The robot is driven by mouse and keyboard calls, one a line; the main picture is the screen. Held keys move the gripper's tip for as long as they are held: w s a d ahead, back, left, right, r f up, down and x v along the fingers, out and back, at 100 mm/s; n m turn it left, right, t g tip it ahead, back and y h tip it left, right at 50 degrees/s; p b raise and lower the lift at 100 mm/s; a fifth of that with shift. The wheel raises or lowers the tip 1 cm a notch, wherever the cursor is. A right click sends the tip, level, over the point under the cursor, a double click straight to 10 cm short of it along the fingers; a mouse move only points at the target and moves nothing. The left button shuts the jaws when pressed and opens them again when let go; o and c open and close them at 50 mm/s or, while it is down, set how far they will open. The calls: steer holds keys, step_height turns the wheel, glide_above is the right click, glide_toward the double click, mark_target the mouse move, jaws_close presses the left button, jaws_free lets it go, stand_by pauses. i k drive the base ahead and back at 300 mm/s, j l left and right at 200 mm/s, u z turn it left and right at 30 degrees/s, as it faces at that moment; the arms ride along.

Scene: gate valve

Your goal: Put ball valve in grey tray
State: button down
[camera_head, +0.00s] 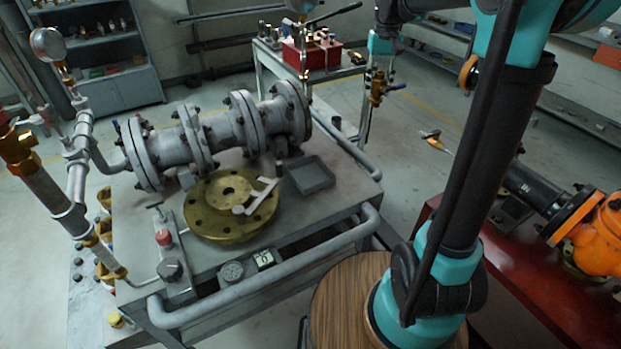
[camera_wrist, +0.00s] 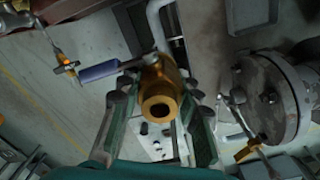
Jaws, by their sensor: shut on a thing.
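The ball valve is a brass body (camera_wrist: 158,95) with a blue-purple handle (camera_wrist: 100,72) that points left in the wrist view. My gripper (camera_wrist: 155,108) is shut on its body, with a green-grey finger on each side. In the head view the brass valve (camera_head: 377,88) hangs below my gripper (camera_head: 384,66), beyond the far right end of the bench. The fingertips are small and hard to make out there. The grey tray (camera_head: 311,178) is a shallow dark square on the bench, below and left of the valve. It looks empty.
A large flanged grey pipe assembly (camera_head: 200,140) lies along the back of the bench, close behind the tray. A brass flange disc (camera_head: 222,205) with a grey tool on it lies left of the tray. A pipe rail (camera_head: 300,270) runs along the bench's front edge.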

mark_target(304, 180)
steer(key=k+j, duration=0.15)
steer(key=j, duration=0.2)
steer(key=k+j, duration=0.15)
steer(key=j, duration=0.2)
steer(key=k+j, duration=0.15)
steer(key=j, duration=0.2)
